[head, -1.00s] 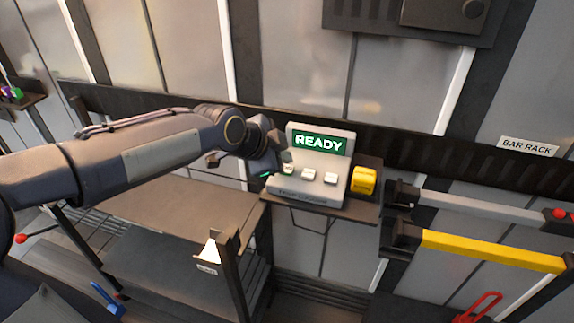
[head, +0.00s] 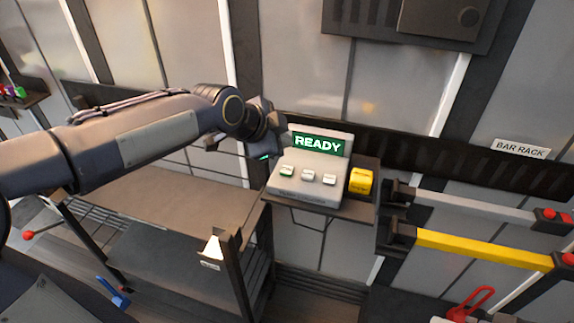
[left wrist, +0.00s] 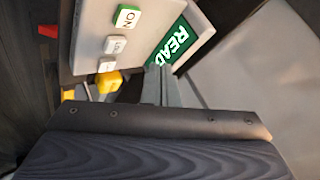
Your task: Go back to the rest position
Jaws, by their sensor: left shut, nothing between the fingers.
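My left arm reaches in from the left of the head view. Its gripper (head: 272,152) is shut and empty, at the upper left of a grey control panel (head: 300,188) and apart from its buttons. The panel's green screen (head: 318,143) reads READY. The panel has three buttons, and the left one (head: 287,171) has a green edge. In the left wrist view that button (left wrist: 127,17) reads ON, and the screen (left wrist: 170,42) is partly hidden by the shut fingers (left wrist: 160,85). My right gripper is not in view.
A yellow block (head: 360,181) stands right of the panel on the same shelf. A grey bar (head: 470,206) and a yellow bar (head: 480,250) stick out at the right, below a BAR RACK sign (head: 521,148). A dark cart (head: 165,205) stands below my left arm.

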